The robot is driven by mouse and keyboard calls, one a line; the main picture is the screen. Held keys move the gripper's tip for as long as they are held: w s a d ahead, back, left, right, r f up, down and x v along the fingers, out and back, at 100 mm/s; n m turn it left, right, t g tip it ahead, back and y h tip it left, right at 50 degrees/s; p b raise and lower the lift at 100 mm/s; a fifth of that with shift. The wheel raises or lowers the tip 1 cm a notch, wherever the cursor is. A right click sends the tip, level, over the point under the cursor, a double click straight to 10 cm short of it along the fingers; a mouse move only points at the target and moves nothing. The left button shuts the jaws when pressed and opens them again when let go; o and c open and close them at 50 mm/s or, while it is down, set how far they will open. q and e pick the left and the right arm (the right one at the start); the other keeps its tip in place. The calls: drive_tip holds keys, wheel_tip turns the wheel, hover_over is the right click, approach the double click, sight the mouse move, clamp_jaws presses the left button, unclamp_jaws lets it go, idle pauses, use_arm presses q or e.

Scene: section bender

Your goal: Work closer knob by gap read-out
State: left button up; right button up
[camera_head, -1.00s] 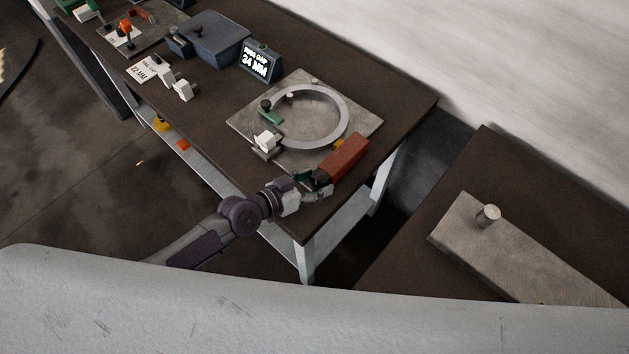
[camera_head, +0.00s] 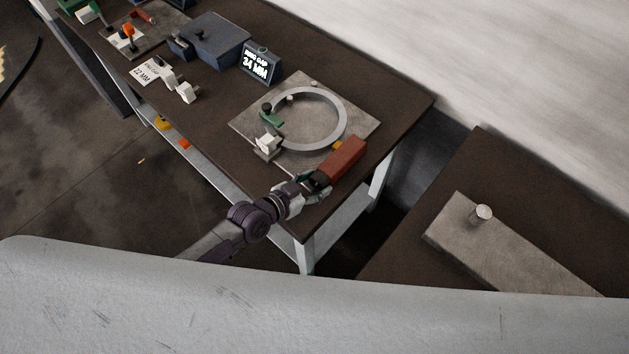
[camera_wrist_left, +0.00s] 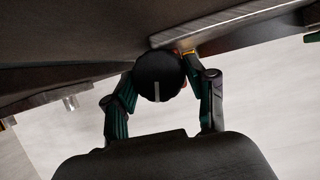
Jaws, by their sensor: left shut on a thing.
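The closer is a red block (camera_head: 343,158) at the near right of the grey plate (camera_head: 362,127), beside the metal ring (camera_head: 341,118). My left gripper (camera_head: 316,181) is at the block's near end, shut on the closer knob. In the left wrist view the black round knob (camera_wrist_left: 158,78) with a pale line on its face sits between the two fingers of my left gripper (camera_wrist_left: 160,88). In the head view the fingers mostly hide the knob. The read-out (camera_head: 262,64) shows "RING GAP 34 MM". A white card (camera_head: 148,72) reads "22 MM".
A green clamp (camera_head: 271,117) and a white block (camera_head: 267,142) stand at the ring's left. A blue-grey box (camera_head: 210,38) and white blocks (camera_head: 181,88) are farther left on the bench. A second table (camera_head: 395,268) bears a metal plate with a peg (camera_head: 481,213).

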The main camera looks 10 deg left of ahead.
use_arm(q)
drive_tip(key=o, duration=1.2)
drive_tip(key=v, duration=1.2)
drive_tip(key=shift+a, duration=0.1)
drive_tip(key=shift+c, duration=0.2)
